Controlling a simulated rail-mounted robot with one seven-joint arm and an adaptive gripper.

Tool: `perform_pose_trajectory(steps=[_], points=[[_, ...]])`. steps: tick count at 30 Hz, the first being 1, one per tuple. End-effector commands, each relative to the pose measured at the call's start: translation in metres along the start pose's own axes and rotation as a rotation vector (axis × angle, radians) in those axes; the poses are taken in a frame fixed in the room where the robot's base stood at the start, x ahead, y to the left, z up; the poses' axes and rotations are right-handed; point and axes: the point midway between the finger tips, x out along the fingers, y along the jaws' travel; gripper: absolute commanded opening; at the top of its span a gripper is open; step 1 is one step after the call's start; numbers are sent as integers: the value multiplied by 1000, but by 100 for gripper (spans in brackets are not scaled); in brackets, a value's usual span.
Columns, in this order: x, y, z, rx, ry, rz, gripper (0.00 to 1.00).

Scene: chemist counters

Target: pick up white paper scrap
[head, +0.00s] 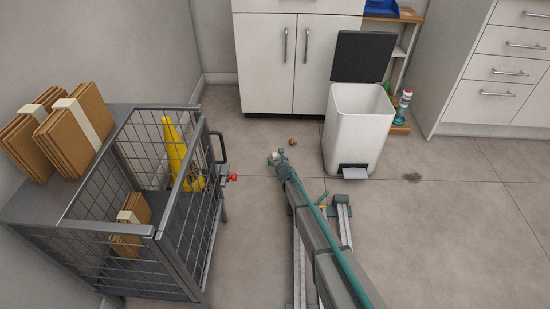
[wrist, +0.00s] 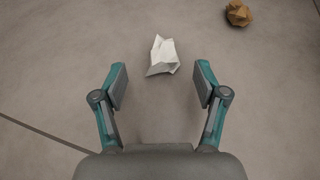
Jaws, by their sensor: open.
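The white paper scrap (wrist: 162,56) is a crumpled piece lying on the grey floor. In the wrist view it lies just beyond the fingertips, roughly centred between them. My gripper (wrist: 160,82) is open and empty, with both fingers spread apart. In the head view the small white scrap (head: 273,156) shows at the far end of my arm, partly hidden by my gripper (head: 279,163). The gap in height between fingers and floor is hard to tell.
A brown crumpled scrap (wrist: 238,13) lies farther right; it also shows in the head view (head: 292,141). A white bin (head: 350,135) with its lid open stands right. A wire cage cart (head: 207,235) stands left. White cabinets (head: 268,80) close off the back.

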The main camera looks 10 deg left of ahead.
Motion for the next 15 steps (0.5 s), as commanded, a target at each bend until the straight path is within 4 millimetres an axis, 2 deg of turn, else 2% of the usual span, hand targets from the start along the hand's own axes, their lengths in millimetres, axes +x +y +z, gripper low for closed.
perform_pose_trajectory(steps=[9,15], points=[[42,-4,-3,0,-1,0,72],[49,-4,-2,0,0,0,72]])
